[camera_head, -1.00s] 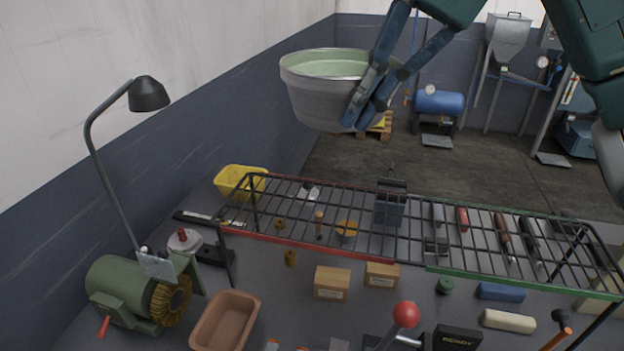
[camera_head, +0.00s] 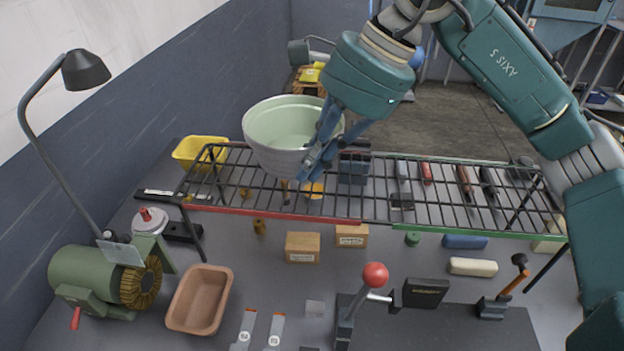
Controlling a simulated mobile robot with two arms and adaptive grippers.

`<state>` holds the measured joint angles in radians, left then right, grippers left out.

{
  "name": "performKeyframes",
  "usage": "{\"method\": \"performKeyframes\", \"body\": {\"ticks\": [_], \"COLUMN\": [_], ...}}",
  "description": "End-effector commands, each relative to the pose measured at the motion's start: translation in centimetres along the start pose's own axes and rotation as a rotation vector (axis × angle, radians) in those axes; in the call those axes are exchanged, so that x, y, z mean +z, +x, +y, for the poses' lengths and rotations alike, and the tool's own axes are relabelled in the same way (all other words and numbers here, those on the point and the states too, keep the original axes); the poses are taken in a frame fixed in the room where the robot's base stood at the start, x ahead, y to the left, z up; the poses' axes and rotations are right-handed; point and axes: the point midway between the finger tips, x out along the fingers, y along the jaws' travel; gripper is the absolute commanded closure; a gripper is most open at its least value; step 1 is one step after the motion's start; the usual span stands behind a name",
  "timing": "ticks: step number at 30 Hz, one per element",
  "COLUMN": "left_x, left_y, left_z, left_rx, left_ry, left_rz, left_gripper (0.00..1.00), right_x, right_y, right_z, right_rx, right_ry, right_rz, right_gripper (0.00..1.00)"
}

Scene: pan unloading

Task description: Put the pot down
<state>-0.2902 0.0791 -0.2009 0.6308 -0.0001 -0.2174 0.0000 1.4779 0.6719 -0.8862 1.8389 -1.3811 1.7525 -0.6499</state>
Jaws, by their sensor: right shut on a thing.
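The pot (camera_head: 272,155) is a round grey vessel with a pale green inside. It is upright or nearly so, over the left part of the black wire rack (camera_head: 400,218). My right gripper (camera_head: 318,155) is shut on the pot's right side wall. The pot's base overlaps the rack bars in the picture, and I cannot tell whether it touches them. The rack has a red front edge on the left and a green one on the right. My left gripper is not in view.
A yellow bin (camera_head: 196,152) stands at the rack's left end. Tools lie under the rack's bars.

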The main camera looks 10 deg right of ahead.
Motion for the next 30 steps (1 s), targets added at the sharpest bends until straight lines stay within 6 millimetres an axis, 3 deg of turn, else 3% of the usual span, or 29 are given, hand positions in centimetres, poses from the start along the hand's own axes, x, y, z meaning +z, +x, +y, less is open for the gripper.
{"method": "performKeyframes", "body": {"ticks": [9,21,22,24,30], "left_x": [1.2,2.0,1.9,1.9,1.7], "left_y": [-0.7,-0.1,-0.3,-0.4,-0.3], "left_z": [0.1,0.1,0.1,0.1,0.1], "left_rx": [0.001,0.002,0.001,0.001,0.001], "left_ry": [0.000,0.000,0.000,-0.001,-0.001], "left_rz": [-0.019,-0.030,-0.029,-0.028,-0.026], "left_gripper": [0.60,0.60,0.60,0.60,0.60], "right_x": [-1.6,-1.8,-1.7,-1.7,-1.7], "right_y": [3.6,4.2,4.0,4.0,4.0], "right_z": [0.9,1.0,1.0,1.0,0.9], "right_rx": [0.002,0.001,0.002,0.003,0.003], "right_ry": [0.000,-0.001,0.000,0.000,0.000], "right_rz": [0.001,0.000,0.001,0.001,0.001], "right_gripper": [1.00,1.00,0.88,0.74,0.74]}}
